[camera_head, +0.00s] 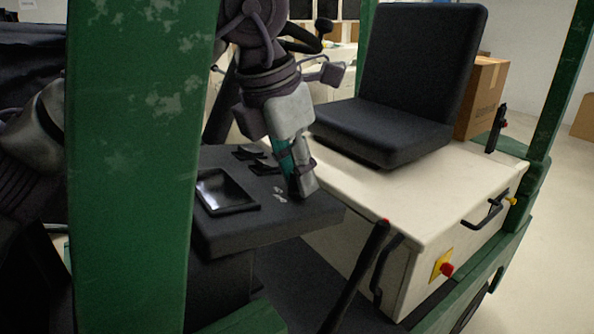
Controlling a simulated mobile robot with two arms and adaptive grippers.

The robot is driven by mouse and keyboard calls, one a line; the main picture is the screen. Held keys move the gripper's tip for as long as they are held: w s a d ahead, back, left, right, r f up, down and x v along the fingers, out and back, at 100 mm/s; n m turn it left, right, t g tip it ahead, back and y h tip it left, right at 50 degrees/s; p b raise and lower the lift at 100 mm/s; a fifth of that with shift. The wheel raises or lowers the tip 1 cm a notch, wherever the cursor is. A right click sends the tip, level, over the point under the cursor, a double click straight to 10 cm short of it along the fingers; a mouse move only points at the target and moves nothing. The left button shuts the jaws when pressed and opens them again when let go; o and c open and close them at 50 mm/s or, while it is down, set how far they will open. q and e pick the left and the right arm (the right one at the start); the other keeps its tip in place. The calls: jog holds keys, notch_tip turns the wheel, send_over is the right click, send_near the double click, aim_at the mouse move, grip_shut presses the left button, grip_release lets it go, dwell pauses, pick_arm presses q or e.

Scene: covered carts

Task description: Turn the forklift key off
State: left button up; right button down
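The forklift's dark dashboard (275,226) is in the middle of the view. A small silver item (279,194) on its top looks like the key, but it is too small to read its position. My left gripper (303,192) points down over the dashboard, with its fingertips just to the right of the silver item. I cannot tell whether they touch it, or how far apart the fingers are. My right gripper is not in view.
A flat screen (227,191) and small black levers (256,160) are on the dashboard. A green post (135,170) blocks the left. A black seat (400,85) sits on the cream body (400,195). A black lever with a red tip (357,275) stands in front.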

pick_arm(q)
notch_tip(320, 180, up, 10)
dwell(0.7)
